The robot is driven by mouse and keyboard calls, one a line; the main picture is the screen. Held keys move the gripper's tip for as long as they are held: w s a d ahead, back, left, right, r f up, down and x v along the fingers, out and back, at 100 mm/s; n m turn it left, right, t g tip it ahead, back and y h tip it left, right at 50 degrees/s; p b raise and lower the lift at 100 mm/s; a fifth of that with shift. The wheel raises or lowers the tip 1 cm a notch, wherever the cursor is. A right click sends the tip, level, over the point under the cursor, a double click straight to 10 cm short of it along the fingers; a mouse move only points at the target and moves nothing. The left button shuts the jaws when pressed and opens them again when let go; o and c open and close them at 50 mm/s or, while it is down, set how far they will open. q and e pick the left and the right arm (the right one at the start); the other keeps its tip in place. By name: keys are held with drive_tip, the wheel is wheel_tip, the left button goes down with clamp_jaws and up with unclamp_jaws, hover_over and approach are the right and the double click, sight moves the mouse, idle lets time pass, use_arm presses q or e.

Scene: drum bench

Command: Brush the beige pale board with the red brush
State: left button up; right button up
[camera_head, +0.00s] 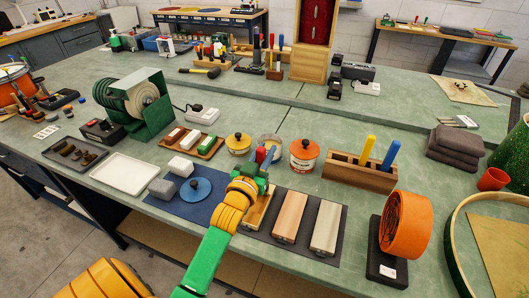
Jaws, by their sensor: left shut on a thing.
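Three wooden boards lie side by side on a dark mat (262,238): a yellowish tan one (258,213), a pinkish one (290,216) and a pale beige one (326,227) at the right. My left gripper (262,172) is over the far end of the tan board, left of the other two. It is shut on what looks like the red brush (260,154); a red handle end shows above the fingers. The bristles are hidden by the gripper, so I cannot tell whether they touch the board. My right gripper is out of view.
An orange-lidded tin (304,156) and a yellow tin (238,144) stand behind the gripper. A wooden holder (358,172) with yellow and blue handles is behind the boards. An orange round device (404,224) stands to the right. A blue mat (190,208) lies to the left.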

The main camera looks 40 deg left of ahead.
use_arm(q)
drive_tip(key=shift+x, duration=1.55)
wheel_tip(320, 180, up, 6)
drive_tip(key=p, duration=0.6)
